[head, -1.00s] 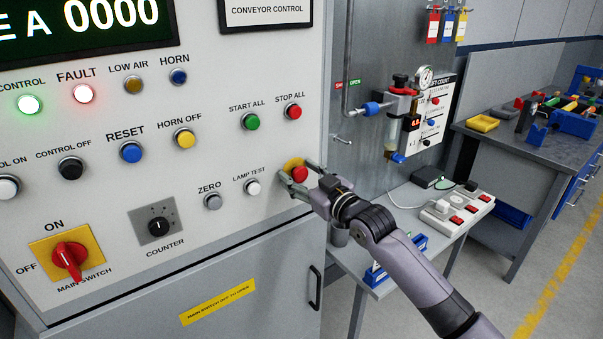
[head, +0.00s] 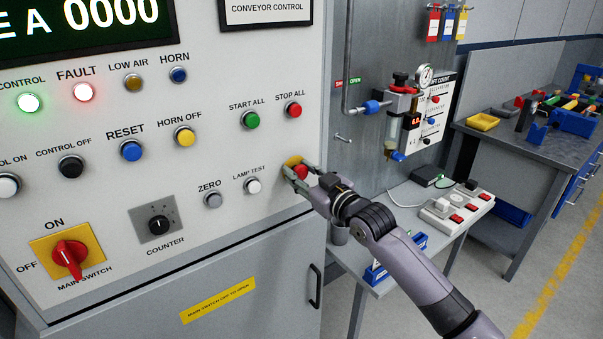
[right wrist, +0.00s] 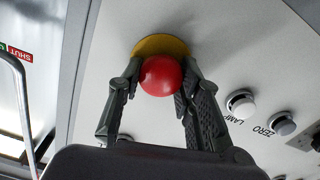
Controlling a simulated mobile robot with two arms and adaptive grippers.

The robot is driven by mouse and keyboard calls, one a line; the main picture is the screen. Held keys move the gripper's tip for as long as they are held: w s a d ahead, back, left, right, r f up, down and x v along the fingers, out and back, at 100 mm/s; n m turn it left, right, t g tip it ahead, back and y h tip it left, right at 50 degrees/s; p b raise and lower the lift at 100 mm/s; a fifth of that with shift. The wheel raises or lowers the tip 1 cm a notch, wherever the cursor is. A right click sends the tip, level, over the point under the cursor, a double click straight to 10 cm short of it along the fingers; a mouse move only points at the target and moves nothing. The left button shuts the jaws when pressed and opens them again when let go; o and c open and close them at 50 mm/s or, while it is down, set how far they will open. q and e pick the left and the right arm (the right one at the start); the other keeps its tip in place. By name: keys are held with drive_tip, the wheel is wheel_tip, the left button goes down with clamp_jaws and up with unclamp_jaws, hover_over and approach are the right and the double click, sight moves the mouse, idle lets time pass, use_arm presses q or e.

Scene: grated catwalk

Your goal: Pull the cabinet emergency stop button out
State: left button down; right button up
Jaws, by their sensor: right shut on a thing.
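The emergency stop button is a red mushroom head (head: 301,171) on a yellow round plate (head: 293,161), low at the right edge of the grey cabinet front (head: 222,228). My right gripper (head: 299,174) is shut on the red head, one finger on each side. In the right wrist view the red head (right wrist: 161,76) sits between the two fingertips, with the yellow plate (right wrist: 160,45) behind it. Whether the head stands pressed in or out cannot be told. My left gripper is not in view.
The white lamp test button (head: 253,185) and grey zero button (head: 213,200) are close to the left of the gripper. The fault lamp (head: 84,94) glows red. A side bench with a white power strip (head: 452,208) stands to the right, below an air regulator (head: 398,105).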

drive_tip(key=shift+s+d+f, duration=0.15)
drive_tip(key=shift+s+d, duration=0.1)
drive_tip(key=shift+s, duration=0.05)
drive_tip(key=shift+s+d, duration=0.2)
drive_tip(key=shift+s, duration=0.15)
drive_tip(key=o, duration=1.2)
drive_tip(key=shift+s+d, duration=0.1)
drive_tip(key=v, duration=1.1)
drive_tip(key=shift+s+d, duration=0.25)
drive_tip(key=shift+s, duration=0.05)
